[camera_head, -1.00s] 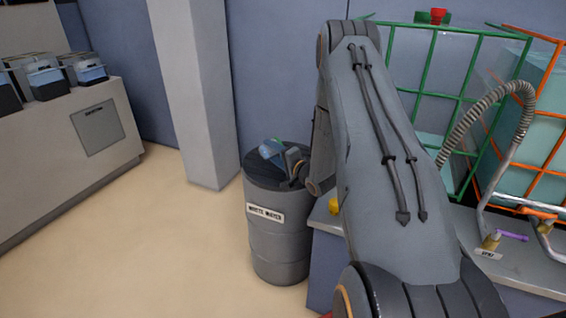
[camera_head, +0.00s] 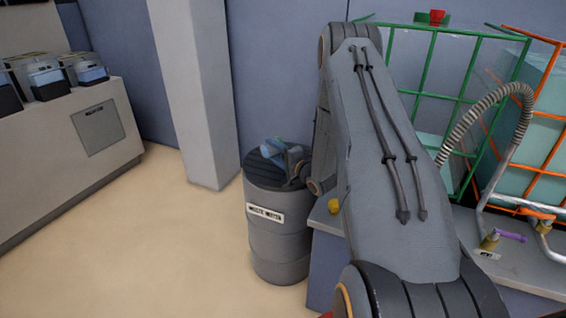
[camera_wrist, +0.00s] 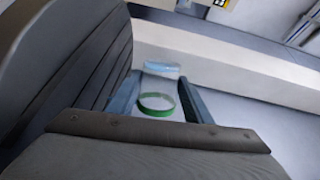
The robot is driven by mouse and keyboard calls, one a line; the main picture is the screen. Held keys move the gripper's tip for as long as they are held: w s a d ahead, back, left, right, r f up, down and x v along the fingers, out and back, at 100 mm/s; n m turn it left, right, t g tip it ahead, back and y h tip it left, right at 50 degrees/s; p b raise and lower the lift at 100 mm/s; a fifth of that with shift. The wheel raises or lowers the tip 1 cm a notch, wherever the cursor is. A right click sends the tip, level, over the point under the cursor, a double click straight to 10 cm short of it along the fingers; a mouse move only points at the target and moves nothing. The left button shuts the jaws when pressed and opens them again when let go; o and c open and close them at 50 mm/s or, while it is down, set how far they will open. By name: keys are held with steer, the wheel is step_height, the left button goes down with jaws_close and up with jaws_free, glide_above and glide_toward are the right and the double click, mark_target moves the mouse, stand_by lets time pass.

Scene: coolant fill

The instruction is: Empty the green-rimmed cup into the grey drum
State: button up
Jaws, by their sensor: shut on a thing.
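The cup with the green rim (camera_wrist: 155,112) is between the two fingers of my gripper (camera_wrist: 160,92) in the wrist view. The cup looks clear, with a pale blue patch beyond the rim that may be liquid or its base. In the head view, the blue-looking cup (camera_head: 271,151) is tilted over the top of the grey drum (camera_head: 278,238), with my gripper partly hidden beside my arm. The drum has a dark top and a white label. I cannot see the drum's opening or whether liquid is flowing.
A bench (camera_head: 325,221) with a yellow item (camera_head: 333,206) stands right of the drum. Behind my arm are a green-framed tank (camera_head: 459,97), an orange-framed tank (camera_head: 548,155) and a ribbed hose (camera_head: 476,108). A pillar (camera_head: 197,100) stands behind left; the floor there is clear.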

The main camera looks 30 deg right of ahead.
steer(key=shift+d+r+m, duration=0.1)
steer(key=shift+d+m, duration=0.05)
steer(key=shift+m, duration=0.25)
stand_by(0.3)
steer(key=shift+n, duration=0.4)
steer(key=a+n, duration=0.2)
steer(key=shift+s+r+n+h+b, duration=0.1)
steer(key=shift+n+h+b, duration=0.2)
steer(key=shift+h, duration=0.1)
steer(key=shift+d, duration=0.1)
